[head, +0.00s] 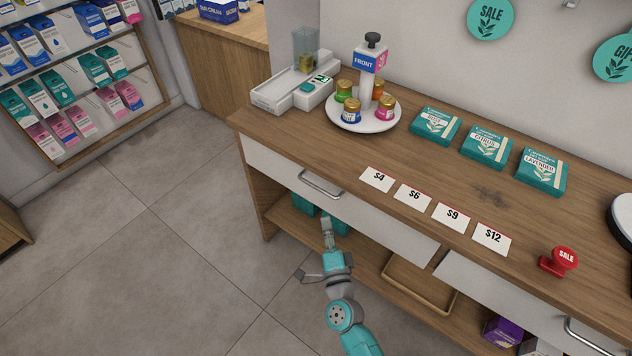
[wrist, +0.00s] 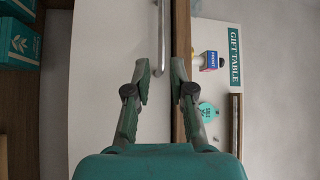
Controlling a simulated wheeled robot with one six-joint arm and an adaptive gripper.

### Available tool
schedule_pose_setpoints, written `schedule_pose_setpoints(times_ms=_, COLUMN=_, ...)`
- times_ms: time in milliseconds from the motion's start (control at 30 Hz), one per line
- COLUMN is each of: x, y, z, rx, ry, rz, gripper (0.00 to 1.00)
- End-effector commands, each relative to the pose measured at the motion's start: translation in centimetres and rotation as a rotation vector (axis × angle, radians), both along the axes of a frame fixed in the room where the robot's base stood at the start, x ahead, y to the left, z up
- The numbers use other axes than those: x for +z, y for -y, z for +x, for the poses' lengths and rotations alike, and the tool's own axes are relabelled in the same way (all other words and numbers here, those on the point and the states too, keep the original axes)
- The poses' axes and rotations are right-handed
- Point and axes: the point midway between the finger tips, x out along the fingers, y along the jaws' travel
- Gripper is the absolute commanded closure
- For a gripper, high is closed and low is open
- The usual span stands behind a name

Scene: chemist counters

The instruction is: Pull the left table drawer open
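The left table drawer has a white front (head: 385,220) and sits flush under the wooden tabletop. In the wrist view the picture is turned sideways; my gripper (wrist: 161,70) is open and empty, with the drawer front (wrist: 105,70) ahead. The handle (wrist: 160,38) runs upright there, its lower end lined up with the finger gap.
The right drawer (head: 530,310) has its own handle. A shelf below holds a wooden tray (head: 395,296). The floor (head: 140,250) left of the table is clear.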

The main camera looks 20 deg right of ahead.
Motion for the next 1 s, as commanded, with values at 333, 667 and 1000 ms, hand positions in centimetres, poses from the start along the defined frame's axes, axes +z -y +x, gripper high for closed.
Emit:
schedule_pose_setpoints(times_ms=333, x=0.6, y=0.1, z=3.3, rx=-0.002, ry=0.013, rz=0.046, gripper=0.77)
schedule_pose_setpoints(times_ms=667, x=1.4, y=0.9, z=8.9, rx=-0.001, ry=0.013, rz=0.044, gripper=0.77)
schedule_pose_setpoints(times_ms=1000, x=1.7, y=1.4, z=12.0, rx=-0.001, ry=0.011, rz=0.044, gripper=0.77)
